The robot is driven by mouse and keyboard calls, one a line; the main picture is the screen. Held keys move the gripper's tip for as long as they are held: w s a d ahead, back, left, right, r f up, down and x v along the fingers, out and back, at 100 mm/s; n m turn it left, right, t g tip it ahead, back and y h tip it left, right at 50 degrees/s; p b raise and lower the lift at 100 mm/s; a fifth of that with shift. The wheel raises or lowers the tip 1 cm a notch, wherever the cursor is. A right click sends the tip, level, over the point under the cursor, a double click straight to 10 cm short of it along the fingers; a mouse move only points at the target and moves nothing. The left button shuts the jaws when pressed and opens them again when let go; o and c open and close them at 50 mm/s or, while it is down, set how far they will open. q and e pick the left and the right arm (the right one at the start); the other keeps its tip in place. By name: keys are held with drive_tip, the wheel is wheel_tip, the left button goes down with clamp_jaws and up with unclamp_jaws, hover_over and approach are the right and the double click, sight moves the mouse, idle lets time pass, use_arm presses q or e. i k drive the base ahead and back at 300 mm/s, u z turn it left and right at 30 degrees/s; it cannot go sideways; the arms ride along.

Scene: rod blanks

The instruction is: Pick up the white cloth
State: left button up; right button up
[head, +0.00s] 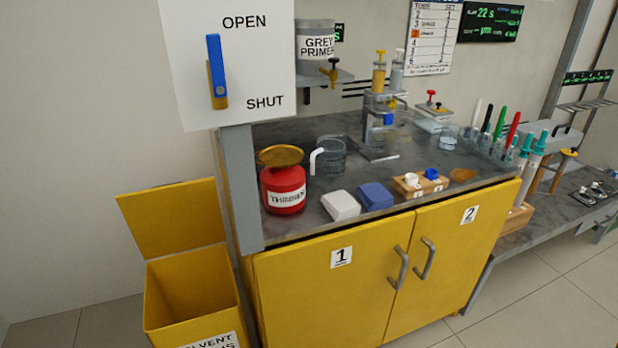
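The white cloth (340,205) is a small folded pad. It lies on the grey bench top near the front edge, above the cabinet door marked 1. A folded blue cloth (375,196) lies just to its right, with a narrow gap or none between them. A red can (284,190) with a brass top and a thinner label stands to the left of the white cloth. Neither of my grippers shows in the head view.
A glass mug (328,157) stands behind the white cloth. A wooden block (420,185) with white and blue caps sits to the right. A yellow bin (190,290) with its lid raised stands left of the yellow cabinet (320,290). A grey post (242,185) rises at the bench's left end.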

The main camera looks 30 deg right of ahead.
sight(339, 203)
drive_tip(key=k, duration=1.3)
drive_tip(key=z, duration=0.6)
drive_tip(key=i, duration=1.7)
drive_tip(key=u, duration=0.85)
